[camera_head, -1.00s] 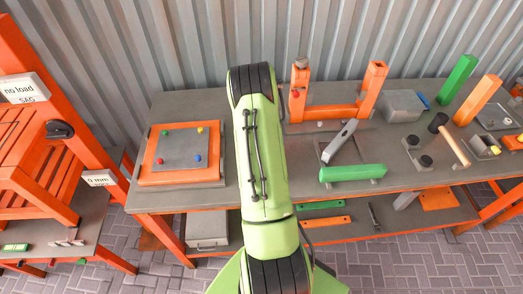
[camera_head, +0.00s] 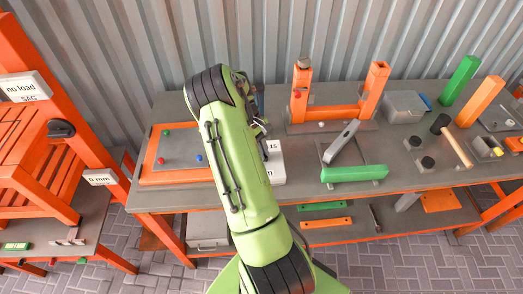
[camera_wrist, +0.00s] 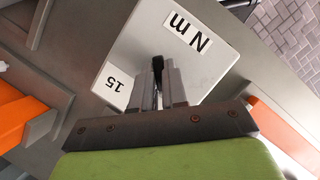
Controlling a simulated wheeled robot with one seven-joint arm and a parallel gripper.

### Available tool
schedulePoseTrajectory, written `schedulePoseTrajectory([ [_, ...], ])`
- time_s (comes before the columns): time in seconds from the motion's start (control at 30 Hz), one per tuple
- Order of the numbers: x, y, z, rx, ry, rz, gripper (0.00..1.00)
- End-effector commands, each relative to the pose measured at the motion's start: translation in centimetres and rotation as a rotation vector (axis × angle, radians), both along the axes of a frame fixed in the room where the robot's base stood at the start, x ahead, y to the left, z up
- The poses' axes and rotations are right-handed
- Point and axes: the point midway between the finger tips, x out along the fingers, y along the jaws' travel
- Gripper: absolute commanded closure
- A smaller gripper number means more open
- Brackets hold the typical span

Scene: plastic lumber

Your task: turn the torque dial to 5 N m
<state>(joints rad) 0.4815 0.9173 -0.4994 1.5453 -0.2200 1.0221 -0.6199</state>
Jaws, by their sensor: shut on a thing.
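The torque dial's pale grey box (camera_head: 276,172) stands on the workbench beside my arm in the head view, partly hidden by it. In the wrist view the box (camera_wrist: 150,50) carries an "N m" label (camera_wrist: 187,33) and a "15" label (camera_wrist: 114,84). My gripper (camera_wrist: 164,72) is over the face of the box, its fingers shut on the dark dial knob (camera_wrist: 157,66). Only a dark sliver of the knob shows between the fingers. The pointer's reading and any other scale marks are hidden. In the head view my gripper (camera_head: 260,130) is mostly behind my arm.
An orange-framed board (camera_head: 150,160) with small coloured pegs lies left of my arm. A grey lever (camera_head: 341,142), a green bar (camera_head: 354,173) and an orange upright frame (camera_head: 334,113) stand to the right. A corrugated wall closes the back.

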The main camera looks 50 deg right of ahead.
Motion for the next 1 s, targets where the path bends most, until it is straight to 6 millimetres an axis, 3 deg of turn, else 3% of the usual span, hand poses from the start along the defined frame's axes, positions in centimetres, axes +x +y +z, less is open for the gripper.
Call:
schedulePoseTrajectory([
  [0.5,0.08,-0.02,0.04,-0.001,-0.003,0.021,1.0],
  [0.53,0.08,-0.02,0.04,-0.001,-0.003,0.021,0.84],
  [0.7,0.05,0.0,0.02,-0.001,-0.002,0.02,0.62],
  [1.0,0.22,-0.04,0.42,-0.001,-0.002,0.019,0.62],
])
